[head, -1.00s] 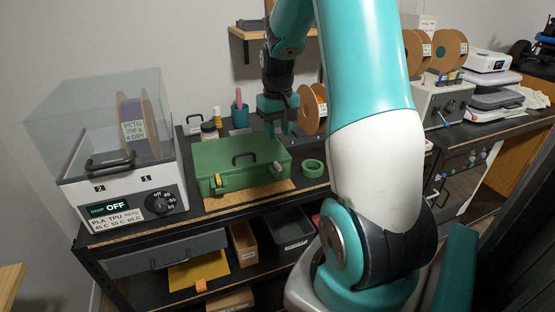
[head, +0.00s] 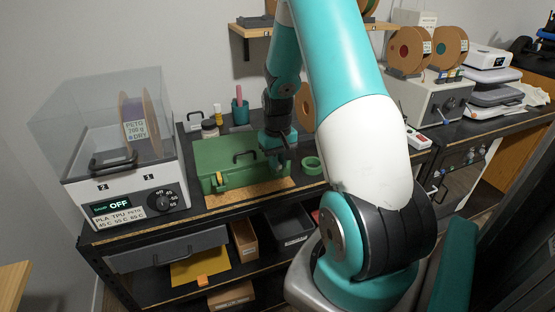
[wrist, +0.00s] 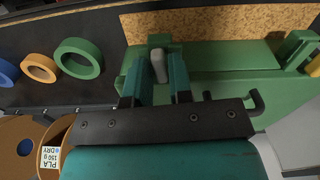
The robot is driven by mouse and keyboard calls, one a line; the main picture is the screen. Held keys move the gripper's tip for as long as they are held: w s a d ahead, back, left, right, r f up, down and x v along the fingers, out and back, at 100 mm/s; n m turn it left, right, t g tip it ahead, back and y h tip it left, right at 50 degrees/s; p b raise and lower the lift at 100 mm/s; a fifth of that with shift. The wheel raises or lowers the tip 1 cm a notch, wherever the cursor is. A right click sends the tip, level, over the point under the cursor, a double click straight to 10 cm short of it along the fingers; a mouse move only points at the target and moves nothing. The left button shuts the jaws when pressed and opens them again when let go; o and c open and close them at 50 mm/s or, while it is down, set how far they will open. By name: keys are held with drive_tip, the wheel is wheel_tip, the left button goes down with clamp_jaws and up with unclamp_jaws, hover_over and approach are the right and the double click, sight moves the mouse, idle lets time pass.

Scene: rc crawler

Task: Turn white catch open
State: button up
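A green case (head: 226,163) with a black handle (head: 245,156) sits on the workbench. Its white catch (wrist: 158,66) shows in the wrist view as a pale, slightly tilted lever on a green mount at the case's front. In the head view my gripper hides it. My gripper (head: 280,163) is lowered at the case's right front. In the wrist view the two teal fingers of my gripper (wrist: 161,75) are apart, with the white catch between them. I cannot tell whether they touch it. The yellow catch (head: 219,181) is at the front left of the case.
A filament dryer (head: 125,180) stands left of the case. A green tape ring (head: 312,165) lies close on its right, beside orange (wrist: 39,68) and blue rings (wrist: 8,72). A cork strip (head: 240,193) runs along the front. Jars and a pen cup (head: 240,112) stand behind.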

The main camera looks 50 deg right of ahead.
clamp_jaws()
drive_tip(key=shift+m, duration=0.8)
drive_tip(key=shift+o, duration=2.2)
unclamp_jaws()
drive_tip(key=shift+r, duration=0.15)
wheel_tip(320, 180, up, 17)
drive_tip(key=b, duration=0.2)
drive_tip(key=shift+b, duration=0.4)
drive_tip(key=shift+r, duration=0.1)
